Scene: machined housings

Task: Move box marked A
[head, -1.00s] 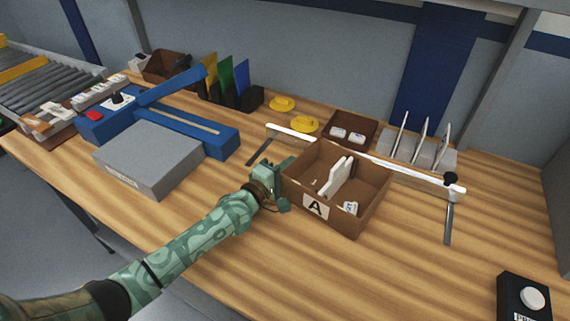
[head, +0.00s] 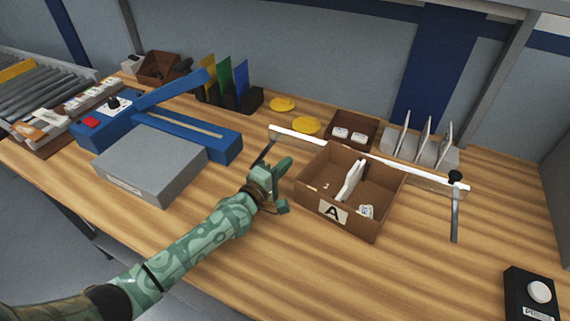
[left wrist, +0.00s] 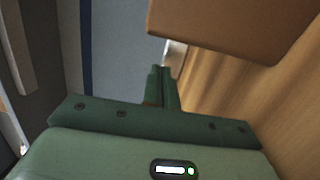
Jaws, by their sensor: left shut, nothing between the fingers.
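The open brown box marked A (head: 308,203) stands on the wooden table right of centre in the head view. Its label A faces the front, and white items lie inside. My left gripper (head: 281,186) is just left of the box, with a small gap between them. In the left wrist view the left gripper's fingers (left wrist: 162,88) are together with nothing between them. The box's brown side (left wrist: 235,25) fills the top right there. My right gripper is not in view.
A white rail (head: 400,172) runs close behind the box. A smaller brown box (head: 352,133) and a rack with white plates (head: 420,150) stand beyond it. A grey and blue machine (head: 150,165) is at left.

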